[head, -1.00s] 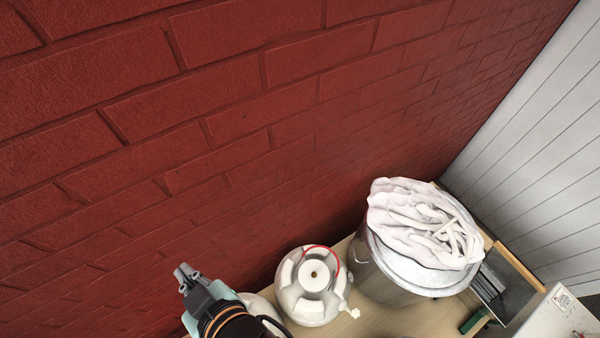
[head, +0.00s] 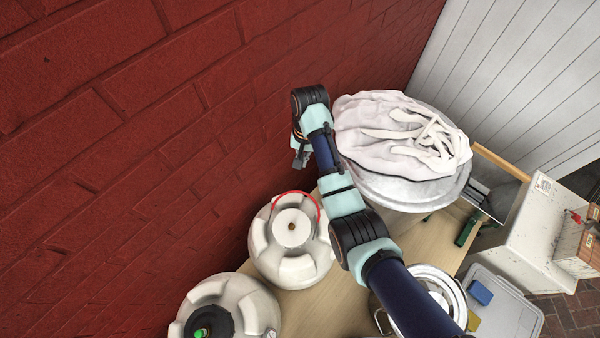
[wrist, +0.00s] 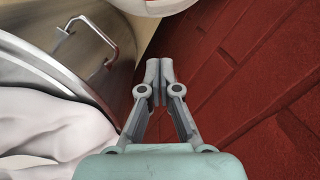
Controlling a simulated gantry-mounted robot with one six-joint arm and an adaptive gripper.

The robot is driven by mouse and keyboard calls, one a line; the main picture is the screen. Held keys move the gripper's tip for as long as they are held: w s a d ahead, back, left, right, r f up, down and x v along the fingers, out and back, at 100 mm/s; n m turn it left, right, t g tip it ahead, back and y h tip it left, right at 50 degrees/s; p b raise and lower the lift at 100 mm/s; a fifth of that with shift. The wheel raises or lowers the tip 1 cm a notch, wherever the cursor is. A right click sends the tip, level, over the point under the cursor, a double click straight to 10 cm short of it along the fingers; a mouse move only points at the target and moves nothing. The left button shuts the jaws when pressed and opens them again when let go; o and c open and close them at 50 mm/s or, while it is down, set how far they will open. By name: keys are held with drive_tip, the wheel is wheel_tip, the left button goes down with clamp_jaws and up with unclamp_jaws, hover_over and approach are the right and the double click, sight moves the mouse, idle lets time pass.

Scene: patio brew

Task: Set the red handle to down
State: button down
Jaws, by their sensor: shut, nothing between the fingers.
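The red handle (head: 296,193) is a thin red loop at the top of a white, rounded vessel (head: 285,270). In the head view it arcs along the wall side of the vessel's raised cap, and I cannot tell its exact angle. My gripper (head: 300,160) is shut and empty, above the handle in the picture and close to the brick wall. In the wrist view the closed fingertips (wrist: 160,72) point toward a pale rounded edge at the top, probably the vessel. The handle is not clear in that view.
A large metal pot (head: 440,190) covered by white cloth (head: 400,135) stands right of my arm. A second white vessel (head: 250,300) with a dark cap is at the lower left. The brick wall (head: 200,130) is close behind. A grey lidded bin (head: 510,310) is at the lower right.

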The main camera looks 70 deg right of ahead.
drive_tip(key=shift+s+a+f+b, duration=0.15)
drive_tip(key=shift+a+f, duration=0.6)
drive_tip(key=shift+f, duration=0.55)
drive_tip(key=shift+s+a+f+b, duration=0.1)
drive_tip(key=shift+a+f+b, duration=0.1)
drive_tip(key=shift+a+f, duration=0.85)
drive_tip(key=shift+s+a+f+b, duration=0.15)
drive_tip(key=shift+a+f, duration=0.3)
drive_tip(key=shift+f, duration=1.15)
drive_tip(key=shift+w, duration=0.1)
drive_tip(key=r+p, duration=0.1)
drive_tip(key=p, duration=0.2)
drive_tip(key=shift+a+r+h+p, duration=0.3)
drive_tip(key=shift+a+r+p, duration=0.05)
drive_tip(key=shift+a, duration=0.1)
drive_tip(key=shift+f, duration=0.3)
drive_tip(key=shift+r, duration=0.15)
